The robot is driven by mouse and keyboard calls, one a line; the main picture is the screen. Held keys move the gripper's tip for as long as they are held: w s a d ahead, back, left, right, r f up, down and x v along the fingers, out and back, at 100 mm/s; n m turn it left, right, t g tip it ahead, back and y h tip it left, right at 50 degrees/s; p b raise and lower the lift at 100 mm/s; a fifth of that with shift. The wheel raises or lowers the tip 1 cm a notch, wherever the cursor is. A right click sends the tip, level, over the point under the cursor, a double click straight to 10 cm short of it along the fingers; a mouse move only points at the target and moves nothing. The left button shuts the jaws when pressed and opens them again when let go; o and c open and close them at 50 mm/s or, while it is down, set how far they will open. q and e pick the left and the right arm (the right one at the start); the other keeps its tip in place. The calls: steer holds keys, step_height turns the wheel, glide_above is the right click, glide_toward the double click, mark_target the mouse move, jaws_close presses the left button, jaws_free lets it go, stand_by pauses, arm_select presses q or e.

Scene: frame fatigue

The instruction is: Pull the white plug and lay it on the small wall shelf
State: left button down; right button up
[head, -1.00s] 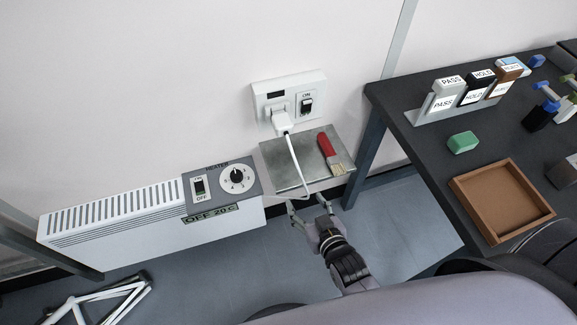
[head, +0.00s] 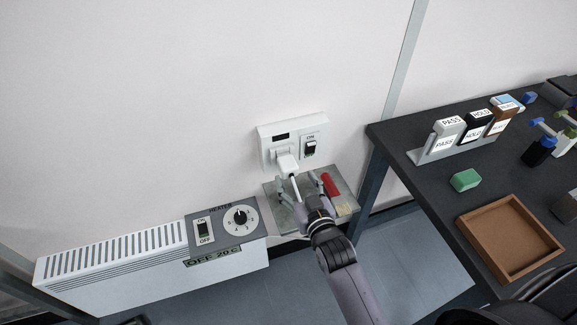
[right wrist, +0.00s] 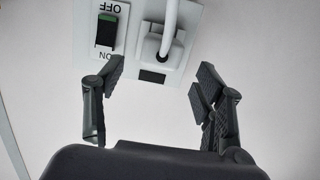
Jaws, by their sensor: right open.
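The white plug (head: 287,162) sits in the white wall socket (head: 292,133), with its cord running down toward my gripper. The small grey wall shelf (head: 348,189) is below the socket. My right gripper (head: 298,183) is open over the shelf, just below the plug, with its fingers spread to either side of the cord. In the right wrist view, the plug (right wrist: 165,44) and its cord lie ahead, between and beyond the open fingertips (right wrist: 161,75), apart from them. My left gripper is out of view.
A red-handled brush (head: 331,187) lies on the shelf's right part. A rocker switch (head: 310,147) is beside the plug. A heater (head: 130,262) stands lower left. A dark table (head: 420,190) at right holds a brown tray (head: 461,222), a green block (head: 465,180) and labelled blocks.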

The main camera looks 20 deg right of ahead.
mark_target(291, 172)
steer(key=w, duration=0.4)
steer(key=w+f, duration=0.1)
steer(key=w, duration=0.2)
steer(key=shift+a, duration=0.15)
steer(key=shift+s, duration=0.1)
steer(key=shift+c, duration=0.3)
steer(key=c, duration=1.3)
